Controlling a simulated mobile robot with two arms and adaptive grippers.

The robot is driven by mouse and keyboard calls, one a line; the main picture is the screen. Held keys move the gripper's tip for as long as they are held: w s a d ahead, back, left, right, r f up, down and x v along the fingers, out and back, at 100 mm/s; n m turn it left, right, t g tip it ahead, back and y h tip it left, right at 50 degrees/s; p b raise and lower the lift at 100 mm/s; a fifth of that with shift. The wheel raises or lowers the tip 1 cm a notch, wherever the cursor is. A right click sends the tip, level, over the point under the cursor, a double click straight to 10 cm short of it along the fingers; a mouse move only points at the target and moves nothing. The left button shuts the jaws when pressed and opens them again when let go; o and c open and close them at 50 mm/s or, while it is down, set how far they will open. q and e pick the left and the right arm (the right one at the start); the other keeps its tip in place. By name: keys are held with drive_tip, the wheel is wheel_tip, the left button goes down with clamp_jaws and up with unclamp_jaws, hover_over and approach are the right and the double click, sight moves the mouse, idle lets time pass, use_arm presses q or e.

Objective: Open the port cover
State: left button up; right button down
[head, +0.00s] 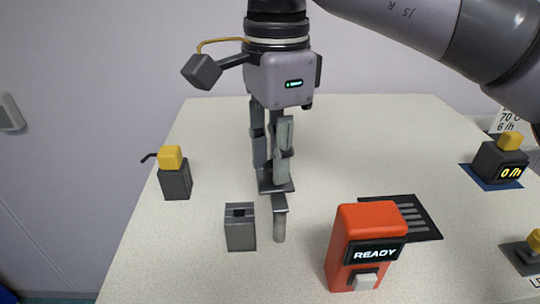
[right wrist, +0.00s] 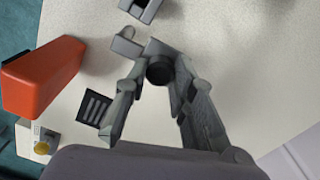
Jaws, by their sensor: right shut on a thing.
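A small grey block (head: 240,230) stands on the table with a dark square opening in its top. Just right of it is a grey cover-like piece (head: 278,187), a flat plate above a short rounded post (head: 279,226). My right gripper (head: 272,168) points down from above and is shut on this piece. In the right wrist view, the gripper (right wrist: 160,76) has a black round knob (right wrist: 160,69) between its fingertips, with the grey plate (right wrist: 160,47) beyond it. I cannot tell whether the post is fixed to the table. My left gripper is out of view.
An orange unit (head: 365,220) reading READY stands right of the post, beside a dark slotted plate (head: 425,226). A grey block with a yellow top (head: 174,182) is at left; a black display unit (head: 499,165) is at far right. The table's back middle is clear.

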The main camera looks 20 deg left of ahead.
idle(0.3)
drive_tip(key=c, duration=1.3)
unclamp_jaws()
drive_tip(key=shift+c, duration=0.2)
drive_tip(key=shift+r, duration=0.25)
wheel_tip(320, 180, up, 12)
drive_tip(key=shift+f, duration=0.2)
